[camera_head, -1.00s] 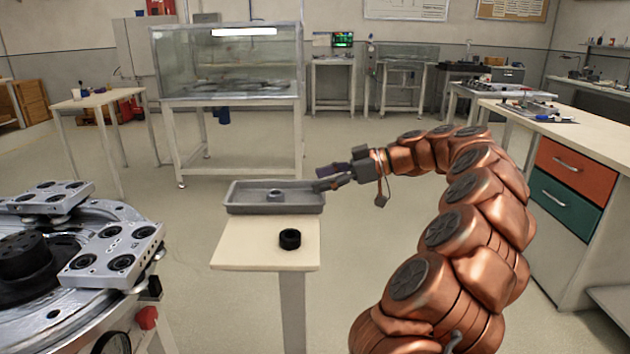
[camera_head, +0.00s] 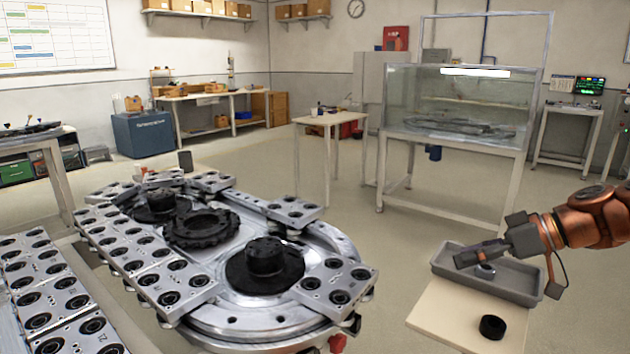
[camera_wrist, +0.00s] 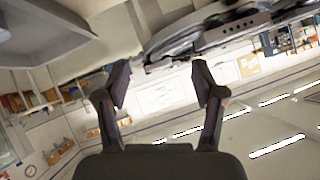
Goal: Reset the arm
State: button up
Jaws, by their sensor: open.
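My gripper (camera_head: 468,259) is at the right in the head view, at the end of my copper-coloured arm (camera_head: 590,222). It appears in front of the grey tray (camera_head: 522,290) on the small stand; its height above the tray is hard to tell. In the wrist view my gripper (camera_wrist: 162,88) has its two dark fingers spread apart with nothing between them. Most of my arm is outside the head view.
A ring track (camera_head: 225,313) with metal carriers fills the left and middle foreground. A glass-walled tank (camera_head: 460,100) stands behind. Open floor (camera_head: 345,225) lies between.

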jog(key=s+a+r+m+g+h+p, duration=0.35)
jog(key=s+a+g+p, duration=0.25)
jog(key=s+a+p, duration=0.7)
jog(key=s+m+g+h+p, duration=0.1)
jog(key=s+m+h+p, duration=0.3)
jog(key=s, duration=1.2)
jog(key=shift+s+h+p, duration=0.4)
jog(key=shift+h+p, duration=0.75)
jog(key=shift+h, duration=0.1)
jog(key=shift+a, duration=0.1)
